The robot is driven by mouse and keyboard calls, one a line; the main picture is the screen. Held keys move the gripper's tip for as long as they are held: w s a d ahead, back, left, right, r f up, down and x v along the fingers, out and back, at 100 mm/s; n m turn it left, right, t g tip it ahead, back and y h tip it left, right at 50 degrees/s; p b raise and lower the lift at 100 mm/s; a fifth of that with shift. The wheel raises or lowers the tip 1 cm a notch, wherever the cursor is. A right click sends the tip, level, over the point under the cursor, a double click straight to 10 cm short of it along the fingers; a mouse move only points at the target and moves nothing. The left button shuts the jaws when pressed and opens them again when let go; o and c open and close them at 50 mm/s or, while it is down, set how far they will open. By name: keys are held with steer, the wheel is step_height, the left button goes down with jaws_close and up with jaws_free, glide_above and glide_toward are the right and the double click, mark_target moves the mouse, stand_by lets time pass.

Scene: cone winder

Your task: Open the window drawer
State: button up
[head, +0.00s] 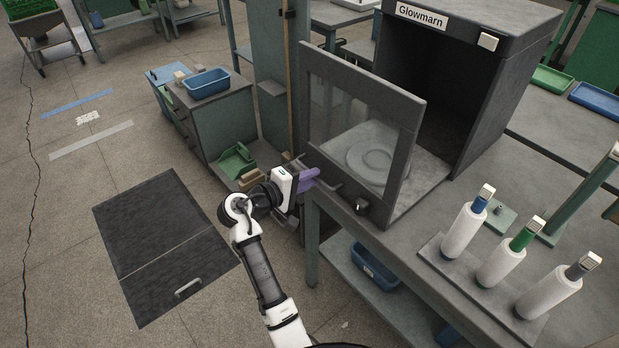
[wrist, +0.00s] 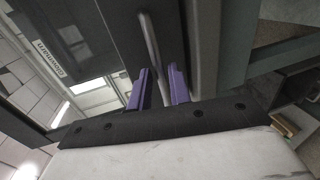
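The window drawer (head: 408,155) belongs to the dark cabinet labelled Glowmarn (head: 520,90). In the head view its glazed front stands well out from the cabinet, with a pale floor and a round plate (head: 372,160) behind the glass. My gripper (head: 308,178) is at the outer side of this front, low down, with purple fingers. In the wrist view a grey bar handle (wrist: 150,45) runs between the two fingers (wrist: 159,82). Narrow gaps seem to show beside the bar, so the fingers look open around it. Contact with the bar is unclear.
The cabinet stands on a grey workbench (head: 430,285). A rack with several white cones (head: 503,262) is at the right. A green post (head: 268,50) and a low cabinet with a blue bin (head: 207,83) stand beyond my gripper.

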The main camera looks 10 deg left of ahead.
steer(key=shift+o, duration=1.1)
steer(key=b+v, duration=0.2)
steer(key=v, duration=1.1)
steer(key=shift+s+a+b, duration=0.2)
steer(key=shift+s+b, duration=0.1)
steer(key=shift+b, duration=0.1)
